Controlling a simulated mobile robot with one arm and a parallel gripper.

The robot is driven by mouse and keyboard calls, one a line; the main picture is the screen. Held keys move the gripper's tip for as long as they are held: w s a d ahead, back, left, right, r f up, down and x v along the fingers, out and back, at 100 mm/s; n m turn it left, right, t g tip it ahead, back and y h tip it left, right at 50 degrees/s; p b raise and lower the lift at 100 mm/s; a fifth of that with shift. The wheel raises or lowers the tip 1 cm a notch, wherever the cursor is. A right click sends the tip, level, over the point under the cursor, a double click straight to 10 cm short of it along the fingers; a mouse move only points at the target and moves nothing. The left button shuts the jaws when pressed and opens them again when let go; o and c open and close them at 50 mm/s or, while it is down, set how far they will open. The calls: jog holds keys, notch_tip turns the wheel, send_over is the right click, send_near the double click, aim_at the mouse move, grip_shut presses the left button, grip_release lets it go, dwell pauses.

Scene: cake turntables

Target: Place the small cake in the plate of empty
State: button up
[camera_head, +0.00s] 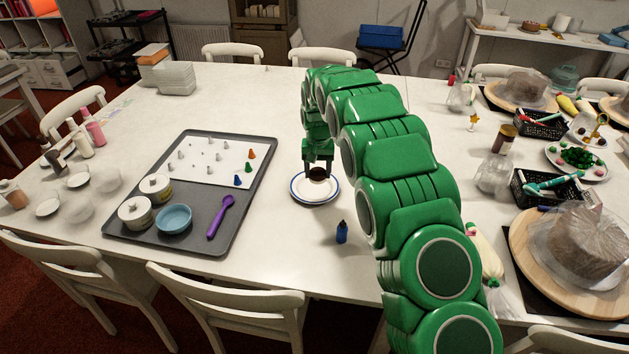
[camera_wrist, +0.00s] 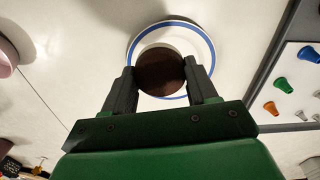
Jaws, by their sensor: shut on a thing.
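The small cake (camera_head: 318,173) is round and dark brown. It also shows in the wrist view (camera_wrist: 160,71), between my two fingers. My gripper (camera_head: 318,166) is shut on the cake from both sides. The plate (camera_head: 316,200) is white with a blue ring and lies on the table. In the wrist view the plate (camera_wrist: 203,42) shows behind the cake. The cake is over the plate's upper part in the head view. I cannot tell whether it touches the plate.
A grey tray (camera_head: 262,152) with piping tips, a blue bowl (camera_head: 174,219), white jars and a purple spoon (camera_head: 222,215) lies left of the plate. A small blue bottle (camera_head: 342,232) stands in front of it. Wrapped cakes on wooden turntables (camera_head: 530,262) crowd the right side.

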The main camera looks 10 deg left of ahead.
send_over(315, 188)
jog(key=shift+s+f, duration=0.15)
jog(key=shift+f, duration=1.3)
jog(key=shift+s+f, duration=0.15)
jog(key=shift+f, duration=1.25)
jog(key=shift+w+a+f, duration=0.1)
jog(key=shift+w+f, duration=0.2)
jog(key=shift+f, duration=1.55)
jog(key=shift+f, duration=0.15)
jog(key=o, duration=1)
